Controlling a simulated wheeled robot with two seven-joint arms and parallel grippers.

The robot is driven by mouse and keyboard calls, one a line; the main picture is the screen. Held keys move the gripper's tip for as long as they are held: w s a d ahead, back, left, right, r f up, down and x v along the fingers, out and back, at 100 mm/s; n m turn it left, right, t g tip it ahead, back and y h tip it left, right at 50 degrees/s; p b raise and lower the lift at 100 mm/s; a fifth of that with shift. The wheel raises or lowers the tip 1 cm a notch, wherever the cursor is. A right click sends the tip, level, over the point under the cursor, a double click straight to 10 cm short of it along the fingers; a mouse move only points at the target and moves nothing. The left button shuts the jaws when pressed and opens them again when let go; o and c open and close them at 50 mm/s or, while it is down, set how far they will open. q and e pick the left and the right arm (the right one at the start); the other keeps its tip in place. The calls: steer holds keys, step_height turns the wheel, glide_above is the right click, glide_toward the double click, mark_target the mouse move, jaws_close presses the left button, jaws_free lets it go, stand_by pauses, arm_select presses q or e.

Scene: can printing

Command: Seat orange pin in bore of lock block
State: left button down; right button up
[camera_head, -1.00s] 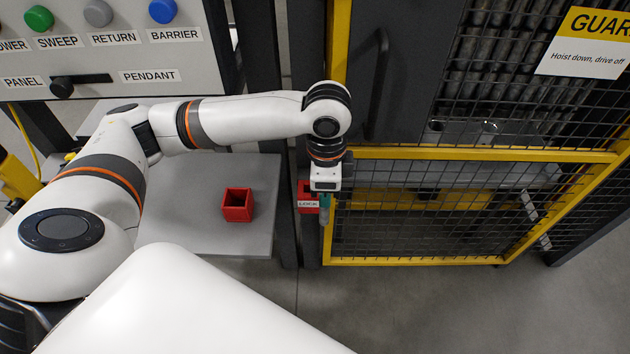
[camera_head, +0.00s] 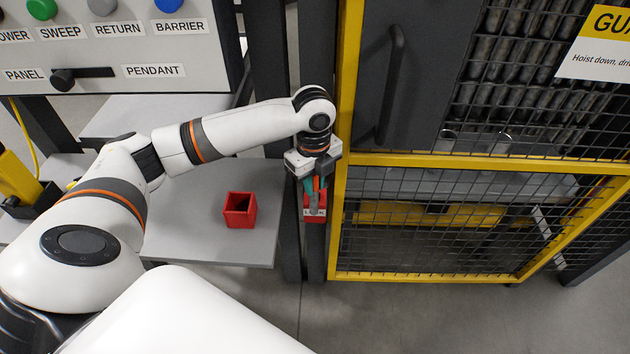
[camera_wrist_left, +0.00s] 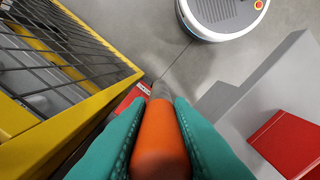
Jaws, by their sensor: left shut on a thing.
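My left gripper (camera_head: 316,192) has teal fingers pointing down and is shut on the orange pin (camera_wrist_left: 160,145). The pin's orange body lies between the fingers in the left wrist view, with its grey tip (camera_wrist_left: 160,91) reaching beyond them. The red lock block (camera_head: 321,214) with a white label is on the dark post beside the yellow guard frame. In the head view the gripper is over the block and the pin tip overlaps its label. In the wrist view, the block (camera_wrist_left: 130,99) is partly hidden behind a finger and the tip. I cannot see the bore or tell whether the tip touches the block.
A red open box (camera_head: 240,211) stands on the grey table (camera_head: 190,235) to the left. The yellow-framed mesh guard (camera_head: 440,160) is close on the right. A control panel (camera_head: 110,45) is at upper left. A round white machine (camera_wrist_left: 222,15) stands on the floor in the wrist view.

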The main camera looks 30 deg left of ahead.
arm_select(q)
steer(key=w+a, duration=0.3)
steer(key=w, duration=0.2)
step_height(320, 180, down, 7)
steer(key=shift+a, duration=0.1)
steer(key=c, duration=1.3)
jaws_free()
steer(key=shift+f, duration=0.15)
step_height(320, 180, up, 12)
steer(key=shift+r, duration=0.2)
